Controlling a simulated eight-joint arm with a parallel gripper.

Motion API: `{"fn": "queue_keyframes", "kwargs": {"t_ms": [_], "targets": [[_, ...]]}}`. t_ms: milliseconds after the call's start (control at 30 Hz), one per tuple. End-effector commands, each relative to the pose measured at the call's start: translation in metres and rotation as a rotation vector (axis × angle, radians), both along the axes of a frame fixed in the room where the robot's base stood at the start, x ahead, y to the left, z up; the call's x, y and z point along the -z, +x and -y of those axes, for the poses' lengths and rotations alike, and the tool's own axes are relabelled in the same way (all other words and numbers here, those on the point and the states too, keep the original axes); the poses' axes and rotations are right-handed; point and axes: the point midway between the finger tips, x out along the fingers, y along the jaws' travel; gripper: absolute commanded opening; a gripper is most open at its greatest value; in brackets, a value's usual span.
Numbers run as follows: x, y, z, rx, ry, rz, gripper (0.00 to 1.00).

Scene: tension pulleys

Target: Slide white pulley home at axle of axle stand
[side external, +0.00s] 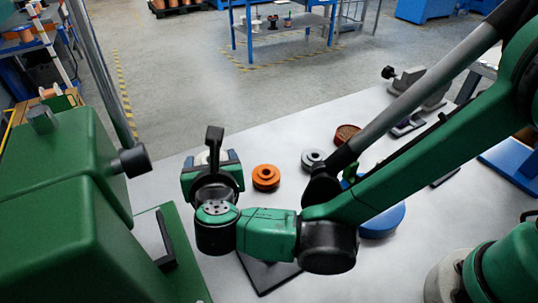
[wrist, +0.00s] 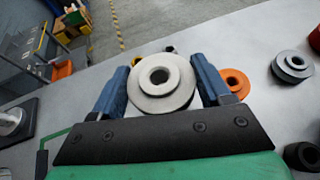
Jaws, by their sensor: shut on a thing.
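The white pulley (wrist: 161,82) is held between the two blue fingers of my gripper (wrist: 163,90) in the wrist view. Its round face and centre hole are turned toward the wrist camera. In the side view my gripper (side external: 211,160) is above the table, and only a little of the white pulley shows between its fingers. A dark base with a pale, shiny round post (wrist: 12,122) is at the left edge of the wrist view, apart from the pulley. I cannot tell for sure whether it is the axle stand.
An orange pulley (side external: 265,177) and a grey pulley (side external: 313,160) lie on the table right of my gripper. A large green machine (side external: 70,190) stands at the left. A blue disc (side external: 382,220) is partly behind my arm. The table between gripper and far edge is mostly clear.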

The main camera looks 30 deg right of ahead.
Motion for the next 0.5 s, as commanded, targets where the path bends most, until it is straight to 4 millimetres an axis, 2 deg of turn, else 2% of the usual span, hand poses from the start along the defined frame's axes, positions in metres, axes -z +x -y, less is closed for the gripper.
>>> {"fn": "queue_keyframes", "kwargs": {"t_ms": [33, 200, 500], "targets": [[0.012, 0.000, 0.000, 0.000, 0.000, 0.000, 0.15], [0.040, 0.000, 0.000, 0.000, 0.000, 0.000, 0.15], [0.065, 0.000, 0.000, 0.000, 0.000, 0.000, 0.15]]}}
